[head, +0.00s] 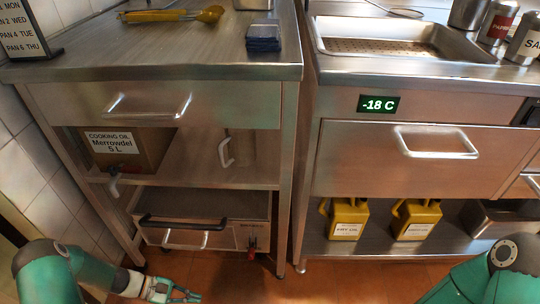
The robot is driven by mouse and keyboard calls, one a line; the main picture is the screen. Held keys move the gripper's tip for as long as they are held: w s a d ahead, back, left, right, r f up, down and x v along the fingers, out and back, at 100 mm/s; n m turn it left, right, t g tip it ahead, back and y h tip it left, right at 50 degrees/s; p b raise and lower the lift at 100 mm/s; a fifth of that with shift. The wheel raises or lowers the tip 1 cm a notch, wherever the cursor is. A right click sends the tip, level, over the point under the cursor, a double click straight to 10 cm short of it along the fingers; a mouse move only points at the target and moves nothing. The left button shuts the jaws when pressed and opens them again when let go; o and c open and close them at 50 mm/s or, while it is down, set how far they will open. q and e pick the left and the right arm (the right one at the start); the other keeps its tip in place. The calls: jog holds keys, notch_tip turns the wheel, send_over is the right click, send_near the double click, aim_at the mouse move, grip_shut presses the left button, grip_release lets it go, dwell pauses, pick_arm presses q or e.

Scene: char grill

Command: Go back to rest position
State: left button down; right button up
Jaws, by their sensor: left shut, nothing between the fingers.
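My left gripper (172,292) is low at the bottom left of the head view, above the floor and in front of the left counter. Its fingers are shut with nothing between them. My left arm comes in from the bottom left corner. My right arm (480,280) shows at the bottom right, with only its green and dark links in view. The right gripper is out of the picture.
The left steel counter (200,60) holds yellow tongs (170,15) and a blue cloth stack (263,38). An oil box (125,150) sits on its shelf. The right counter has a drawer (400,155) and yellow jugs (348,222) below. The floor (340,284) between my arms is clear.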

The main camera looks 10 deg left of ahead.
pick_arm(q)
jog(key=s+d+r+m+g, duration=0.1)
jog(key=d+r+m+g, duration=0.15)
jog(key=d, duration=0.35)
jog(key=d+r+m+g, duration=0.2)
jog(key=d+m, duration=0.1)
jog(key=d, duration=0.4)
jog(key=s+d+f+m+y, duration=0.1)
jog(key=s+d+m+y, duration=0.4)
jog(key=s+m+y, duration=0.35)
notch_tip(320, 180, up, 35)
jog(key=w+t+p, duration=0.2)
jog(key=p, duration=3.3)
jog(key=shift+f+m+h, duration=0.15)
jog(key=shift+m+h, duration=0.25)
jog(key=shift+h, duration=0.05)
jog(key=shift+t, duration=0.25)
